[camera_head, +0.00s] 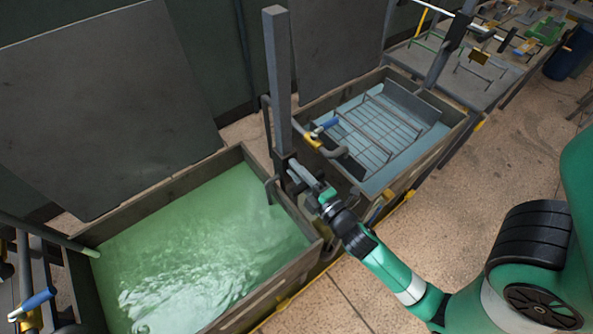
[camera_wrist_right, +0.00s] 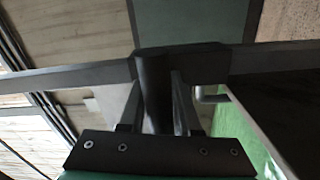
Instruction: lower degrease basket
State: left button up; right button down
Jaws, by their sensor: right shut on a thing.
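My right gripper (camera_head: 298,174) is at the foot of a grey upright post (camera_head: 278,75) between two tanks. It is shut on a dark handle (camera_wrist_right: 155,95) that joins a dark block on the post; the wrist view shows the fingers on either side of it. A hooked bar (camera_head: 270,187) by the post reaches over the rim of the left tank (camera_head: 180,183), which holds rippling green liquid (camera_head: 200,250). No basket shows in that liquid. A wire rack (camera_head: 378,130) lies in the pale blue liquid of the right tank (camera_head: 445,143). My left gripper is out of view.
A blue-handled valve (camera_head: 325,127) with a curved pipe sits at the right tank's near left corner. Another blue-handled valve (camera_head: 35,302) is at the lower left. A bench with racks (camera_head: 480,75) stands at the upper right. Speckled floor (camera_head: 480,190) lies open at right.

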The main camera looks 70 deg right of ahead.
jog(key=shift+f, duration=0.5)
jog(key=c, duration=0.8)
grip_release()
jog(key=shift+o, duration=0.7)
jog(key=shift+r, duration=0.2)
jog(key=shift+s, duration=0.1)
jog(key=b+v, duration=0.5)
jog(key=v, duration=0.6)
jog(key=shift+s+a+b, duration=0.15)
jog(key=shift+s+b, duration=0.1)
jog(key=shift+b, duration=0.15)
jog(key=shift+r, duration=0.1)
